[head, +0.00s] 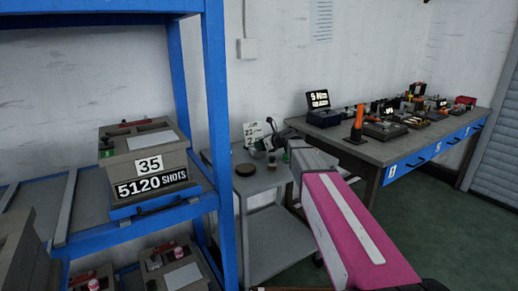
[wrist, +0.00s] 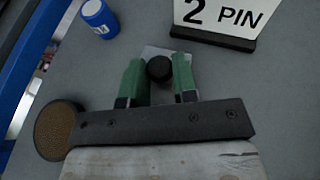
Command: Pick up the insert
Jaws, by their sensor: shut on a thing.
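The insert (wrist: 159,69) shows in the wrist view as a dark, round-topped piece between the two green fingers of my gripper (wrist: 157,62). My gripper is shut on it. A pale plate shows just beyond and beneath it, partly hidden by the fingers. In the head view my gripper (head: 285,157) is over the grey cart (head: 262,185), and the insert is too small and hidden there to make out.
A "2 PIN" sign (wrist: 222,17) stands beyond the fingers. A blue rack (head: 216,110) stands left of the cart, a workbench (head: 385,150) right.

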